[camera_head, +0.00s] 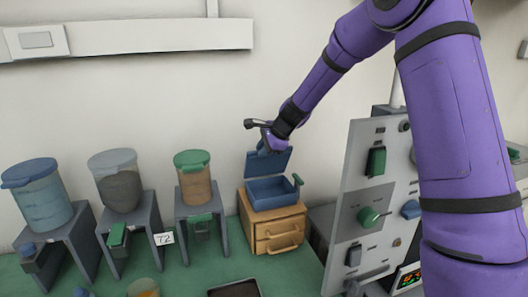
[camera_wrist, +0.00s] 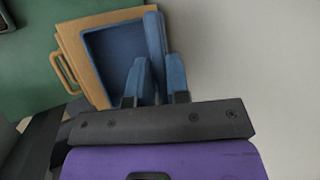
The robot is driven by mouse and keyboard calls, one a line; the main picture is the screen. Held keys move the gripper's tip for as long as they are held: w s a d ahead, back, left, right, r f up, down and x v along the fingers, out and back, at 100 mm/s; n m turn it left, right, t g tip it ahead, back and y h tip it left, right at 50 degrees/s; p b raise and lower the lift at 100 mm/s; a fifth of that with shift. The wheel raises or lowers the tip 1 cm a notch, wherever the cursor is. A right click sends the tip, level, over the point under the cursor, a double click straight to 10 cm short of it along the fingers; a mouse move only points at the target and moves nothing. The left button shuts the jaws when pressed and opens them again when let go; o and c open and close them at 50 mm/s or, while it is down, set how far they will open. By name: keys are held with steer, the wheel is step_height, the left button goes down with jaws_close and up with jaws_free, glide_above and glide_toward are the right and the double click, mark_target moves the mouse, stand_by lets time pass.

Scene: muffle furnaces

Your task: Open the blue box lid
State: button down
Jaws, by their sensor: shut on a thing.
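The blue box (camera_head: 272,191) sits on top of a small wooden drawer unit, with its inside open to view. Its blue lid (camera_head: 282,160) stands raised at the back, roughly upright. In the wrist view the lid (camera_wrist: 154,36) runs along the right side of the open box (camera_wrist: 112,52). My gripper (camera_head: 268,147) is at the top of the lid. In the wrist view its two blue fingers (camera_wrist: 159,78) are on either side of the lid's edge, shut on it. The exact contact is partly hidden by the fingers.
Lidded containers on grey stands, the nearest with a green lid (camera_head: 192,158), are to the left. A grey control panel (camera_head: 362,205) stands close on the right. The wall is behind; a dark tray (camera_head: 234,289) lies in front.

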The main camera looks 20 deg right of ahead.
steer(key=w, duration=0.1)
steer(key=w+r, duration=0.1)
steer(key=shift+w, duration=0.3)
steer(key=c, duration=1.2)
jaws_free()
steer(key=shift+o, duration=0.2)
steer(key=v, duration=1)
steer(key=shift+s+r, duration=0.2)
steer(key=shift+r, duration=0.1)
steer(key=shift+d, duration=0.1)
